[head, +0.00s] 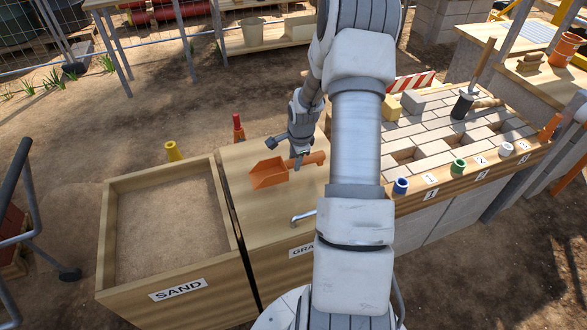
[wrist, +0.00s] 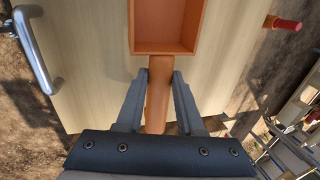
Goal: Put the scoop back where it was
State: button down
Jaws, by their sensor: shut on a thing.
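The orange scoop (head: 268,174) is over the closed wooden lid (head: 240,209) of the box whose label starts "GRA". Its square pan points left in the head view, and its handle points right. My gripper (head: 298,164) is shut on the scoop's handle. In the wrist view the fingers of my gripper (wrist: 156,85) lie on both sides of the handle, and the scoop's pan (wrist: 168,28) is beyond the fingertips. I cannot tell whether the scoop touches the lid. My arm hides part of the lid's right side.
The open sand box (head: 168,225) stands directly left of the lidded box. A metal handle (head: 303,217) sits on the lid's front. A yellow cone-like object (head: 173,151) and a red one (head: 238,128) are behind. A paved bench (head: 440,130) with coloured cups is right.

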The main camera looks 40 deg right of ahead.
jog(key=shift+w+d+f, duration=0.3)
jog(key=shift+w+f, duration=0.05)
jog(key=shift+w, duration=0.2)
jog(key=shift+w+d+f, duration=0.25)
jog(key=shift+w+f, duration=0.1)
jog(key=shift+w, duration=0.2)
jog(key=shift+f+b, duration=0.5)
jog(key=shift+f, duration=1.5)
jog(key=shift+f, duration=0.15)
jog(key=c, duration=0.5)
grip_release()
jog(key=shift+c, duration=0.2)
jog(key=p+v, duration=0.2)
jog(key=v, duration=1)
